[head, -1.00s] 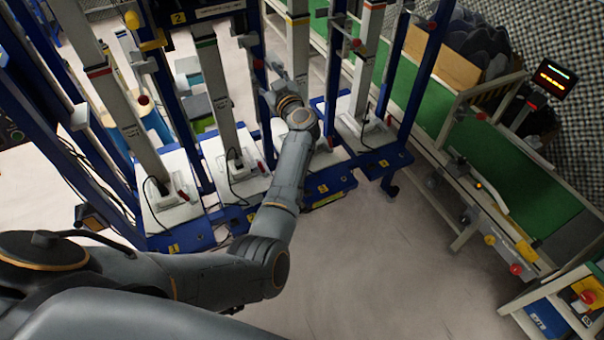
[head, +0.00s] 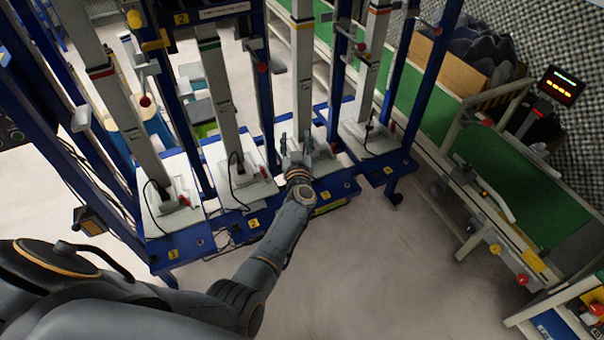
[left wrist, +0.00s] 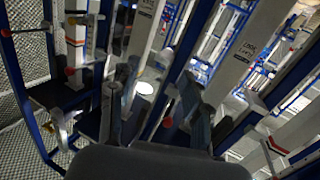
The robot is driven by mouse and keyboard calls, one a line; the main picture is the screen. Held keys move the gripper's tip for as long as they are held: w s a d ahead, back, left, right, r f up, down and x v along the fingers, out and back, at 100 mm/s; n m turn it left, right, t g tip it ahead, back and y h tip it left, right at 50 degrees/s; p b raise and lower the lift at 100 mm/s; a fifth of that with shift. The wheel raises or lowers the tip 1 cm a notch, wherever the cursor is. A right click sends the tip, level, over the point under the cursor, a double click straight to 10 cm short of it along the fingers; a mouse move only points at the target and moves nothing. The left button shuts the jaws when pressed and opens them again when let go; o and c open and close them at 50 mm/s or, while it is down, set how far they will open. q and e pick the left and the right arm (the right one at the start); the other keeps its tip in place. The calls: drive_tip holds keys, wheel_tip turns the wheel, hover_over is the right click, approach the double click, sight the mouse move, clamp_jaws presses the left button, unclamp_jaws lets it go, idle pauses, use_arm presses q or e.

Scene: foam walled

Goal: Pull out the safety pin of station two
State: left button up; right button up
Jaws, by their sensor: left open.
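Station two's base, with a yellow "2" plate (head: 252,223), bears a white slab and a grey column (head: 219,90) with a green band. A small red part (head: 262,168) sits on the slab at the column's foot. A red knob (head: 262,68) shows higher up on a blue post. I cannot tell which red part is the safety pin. My left gripper (head: 296,143) is open and empty, in front of the yellow-banded column to the right of station two. In the left wrist view its fingers (left wrist: 155,95) stand apart, with a red knob (left wrist: 167,122) seen between them. My right gripper is not in view.
Station one (head: 172,254) stands to the left. Further stations (head: 388,169) stand to the right, with blue posts close between columns. A green conveyor (head: 500,190) runs along the right. Black cables lie on the slabs. The floor (head: 370,265) in front is clear.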

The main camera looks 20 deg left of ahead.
use_arm(q)
drive_tip(key=s+d+f+m+h, duration=0.2)
drive_tip(key=s+d+f+h, duration=0.1)
drive_tip(key=f, duration=0.6)
drive_tip(key=shift+s+d+m+b, duration=0.15)
drive_tip(key=shift+d+m+b, duration=0.15)
drive_tip(key=shift+b, duration=0.05)
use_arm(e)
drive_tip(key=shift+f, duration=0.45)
